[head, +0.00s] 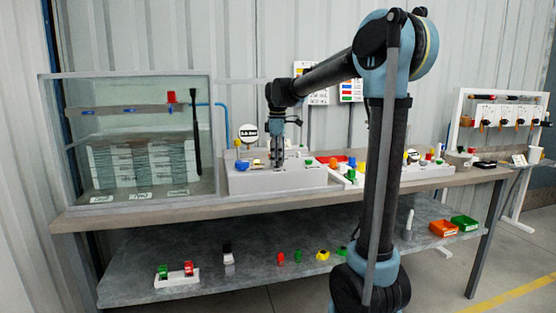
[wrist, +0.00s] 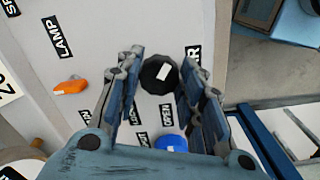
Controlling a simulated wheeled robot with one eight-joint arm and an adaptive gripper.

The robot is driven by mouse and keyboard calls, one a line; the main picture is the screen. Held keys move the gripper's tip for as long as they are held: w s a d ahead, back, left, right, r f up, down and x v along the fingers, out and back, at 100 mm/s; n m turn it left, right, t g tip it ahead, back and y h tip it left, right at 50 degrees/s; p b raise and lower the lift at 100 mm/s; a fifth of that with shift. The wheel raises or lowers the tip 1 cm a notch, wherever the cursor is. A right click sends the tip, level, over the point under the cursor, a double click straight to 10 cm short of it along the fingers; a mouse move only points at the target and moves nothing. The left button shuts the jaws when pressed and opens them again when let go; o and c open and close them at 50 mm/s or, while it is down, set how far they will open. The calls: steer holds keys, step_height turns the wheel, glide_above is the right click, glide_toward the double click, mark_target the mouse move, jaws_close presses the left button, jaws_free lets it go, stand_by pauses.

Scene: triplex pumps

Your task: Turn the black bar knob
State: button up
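A black knob (wrist: 159,74) shows in the wrist view. It looks roundish and faceted, with a short white mark on its face. My gripper (wrist: 163,58) is open, with one finger to the left of the knob and one to the right. Gaps show between the fingers and the knob; whether either finger touches it lower down I cannot tell. In the head view my gripper (head: 277,161) points down over a light grey panel box (head: 285,181) on the bench. The black knob cannot be made out there.
On the panel, an orange bar knob (wrist: 70,87) lies left of my fingers and a blue knob (wrist: 171,142) sits between them, nearer my palm. A glass tank (head: 140,140) stands further left. Trays with coloured parts lie right.

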steer(key=shift+m, duration=0.3)
steer(key=m, duration=0.3)
steer(key=shift+m, duration=0.4)
steer(key=m, duration=0.3)
steer(key=shift+m, duration=0.3)
steer(key=m, duration=0.6)
steer(key=shift+a+m, duration=0.15)
steer(key=shift+m, duration=0.45)
steer(key=o, duration=1.1)
steer(key=shift+s, duration=0.1)
steer(key=shift+c, duration=0.2)
steer(key=shift+r, duration=0.1)
